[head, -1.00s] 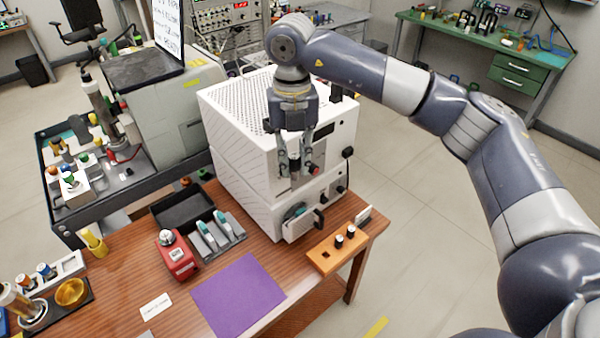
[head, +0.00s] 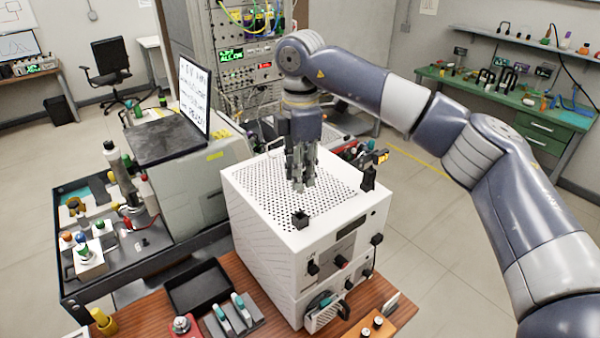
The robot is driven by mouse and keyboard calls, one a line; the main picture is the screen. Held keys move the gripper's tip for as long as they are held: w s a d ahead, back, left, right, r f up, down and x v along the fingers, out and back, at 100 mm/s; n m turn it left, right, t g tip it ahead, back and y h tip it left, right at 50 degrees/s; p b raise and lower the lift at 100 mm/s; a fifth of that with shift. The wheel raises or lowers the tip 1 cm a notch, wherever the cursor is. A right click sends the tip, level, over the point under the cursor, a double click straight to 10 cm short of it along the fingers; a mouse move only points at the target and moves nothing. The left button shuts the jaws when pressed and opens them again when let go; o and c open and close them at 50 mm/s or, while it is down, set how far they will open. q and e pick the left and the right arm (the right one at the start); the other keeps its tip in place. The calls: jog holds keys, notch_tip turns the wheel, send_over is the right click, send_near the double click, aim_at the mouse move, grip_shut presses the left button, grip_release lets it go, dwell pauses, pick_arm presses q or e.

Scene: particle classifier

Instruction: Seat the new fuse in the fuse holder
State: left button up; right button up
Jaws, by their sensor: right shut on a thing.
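My right gripper (head: 301,183) points down over the perforated top of the white instrument box (head: 262,205). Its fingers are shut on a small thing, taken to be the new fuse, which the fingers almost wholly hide. A small black square block (head: 300,219) with a dark top, perhaps the fuse holder, sits on the box's front top edge, nearer the camera than the fingertips. I cannot tell how high the fingertips are above the box top. My left gripper is not in view.
A taller black part (head: 368,179) stands at the box's right edge. Knobs (head: 341,261) stick out of its front. An orange block (head: 371,327) with black-and-orange knobs, a black tray (head: 198,289) and a grey rack (head: 234,317) lie on the wooden table.

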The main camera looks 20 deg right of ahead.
aim_at(300, 192)
jog(key=shift+s+r, duration=0.1)
jog(key=shift+s, duration=0.2)
jog(key=shift+w, duration=0.1)
jog(key=shift+w+f+b, duration=0.25)
jog(key=shift+f+b, duration=0.25)
jog(key=shift+f, duration=0.1)
jog(key=shift+f+b, duration=0.55)
jog(key=shift+f, duration=0.15)
jog(key=shift+s+f+b, duration=0.1)
jog(key=shift+f+b, duration=0.2)
jog(key=shift+f, duration=0.1)
jog(key=shift+f+b, duration=0.6)
jog(key=shift+f, duration=0.2)
jog(key=shift+f+b, duration=0.3)
jog(key=shift+f, duration=0.2)
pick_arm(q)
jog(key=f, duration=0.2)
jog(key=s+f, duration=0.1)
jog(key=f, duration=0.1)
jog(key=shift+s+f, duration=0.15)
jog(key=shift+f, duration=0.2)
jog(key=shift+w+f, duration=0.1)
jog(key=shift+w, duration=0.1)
